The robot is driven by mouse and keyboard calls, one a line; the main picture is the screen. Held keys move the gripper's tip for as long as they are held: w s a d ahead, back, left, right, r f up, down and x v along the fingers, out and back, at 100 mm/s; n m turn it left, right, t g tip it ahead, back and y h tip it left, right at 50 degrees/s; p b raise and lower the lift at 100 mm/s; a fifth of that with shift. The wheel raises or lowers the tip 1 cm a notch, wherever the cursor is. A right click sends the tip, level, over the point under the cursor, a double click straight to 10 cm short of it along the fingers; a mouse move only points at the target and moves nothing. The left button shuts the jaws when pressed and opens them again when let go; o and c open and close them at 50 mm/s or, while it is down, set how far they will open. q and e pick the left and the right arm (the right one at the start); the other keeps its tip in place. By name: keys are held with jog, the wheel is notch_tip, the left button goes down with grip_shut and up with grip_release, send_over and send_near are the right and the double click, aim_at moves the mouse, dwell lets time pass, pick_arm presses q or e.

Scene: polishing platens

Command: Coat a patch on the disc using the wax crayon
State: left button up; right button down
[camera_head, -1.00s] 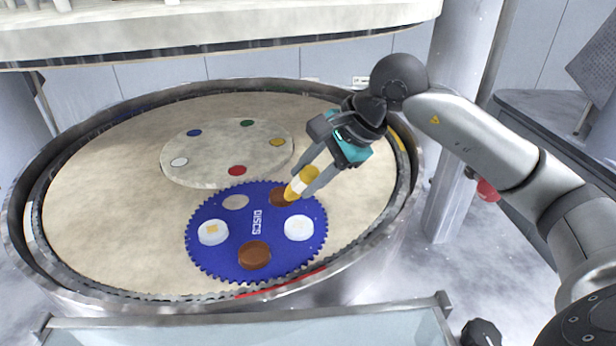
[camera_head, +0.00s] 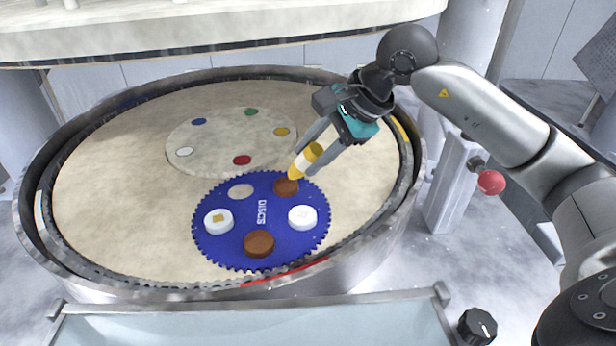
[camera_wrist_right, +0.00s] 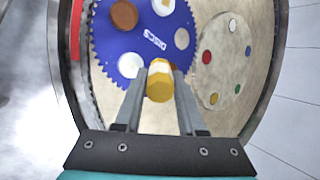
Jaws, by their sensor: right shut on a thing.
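My right gripper (camera_head: 308,158) is shut on the wax crayon (camera_head: 311,154), a yellow stick with a white band. The crayon leans, its tip down and to the left, at the brown disc (camera_head: 286,187) at the upper right of the blue toothed carrier (camera_head: 238,250). I cannot tell whether the tip touches that disc. In the right wrist view the crayon (camera_wrist_right: 159,82) sits between the two fingers and its tip is hidden. The left white disc (camera_head: 217,226) has a tan patch, and the right white disc (camera_head: 302,222) a faint pale one. My left gripper is not in view.
Another brown disc (camera_head: 259,243) lies at the carrier's front, and one carrier hole (camera_head: 241,191) is empty. Behind lies a pale round plate (camera_head: 220,155) with coloured dots. A raised metal rim (camera_head: 35,215) surrounds the platen (camera_head: 100,190). A red knob (camera_head: 491,182) stands at right.

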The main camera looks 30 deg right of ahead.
dwell(0.3)
jog(key=shift+w+a+f+b, duration=0.15)
jog(key=shift+f+b, duration=0.7)
jog(key=shift+f, duration=0.1)
jog(key=shift+r, duration=0.1)
